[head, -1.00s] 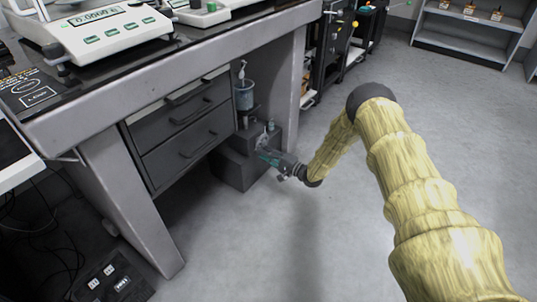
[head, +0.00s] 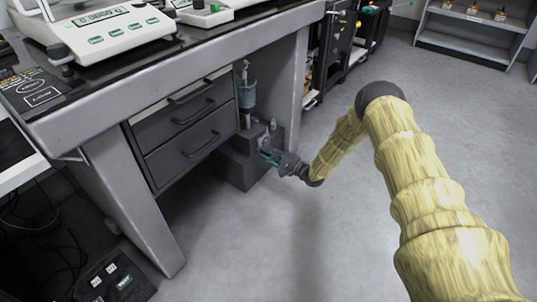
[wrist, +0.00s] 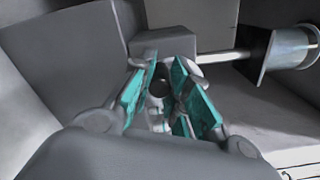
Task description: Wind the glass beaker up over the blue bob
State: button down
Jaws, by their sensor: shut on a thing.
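The glass beaker (head: 247,95) stands upright on a thin vertical rod in the gap right of the drawers, under the table. It also shows at the top right of the wrist view (wrist: 286,47), lying sideways in that picture, on its pale rod. A pale hanger shows just above the beaker in the head view. I cannot make out the blue bob itself. My gripper (head: 266,155) is low, at the front of the grey lift (head: 242,168) below the beaker. Its teal pads (wrist: 168,98) are shut on a small grey handle of the lift, mostly hidden between them.
The table (head: 210,52) with its drawers (head: 187,137) stands left of my arm and overhangs the lift. A table leg (head: 290,95) stands close behind the lift, to the right. A balance (head: 100,35) is on top. The floor (head: 270,245) in front is clear.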

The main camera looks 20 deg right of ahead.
jog(key=shift+w+d+r, duration=0.1)
jog(key=shift+d, duration=0.1)
jog(key=c, duration=1.4)
grip_release()
jog(key=shift+o, duration=0.4)
jog(key=shift+a, duration=0.1)
jog(key=v, duration=1.2)
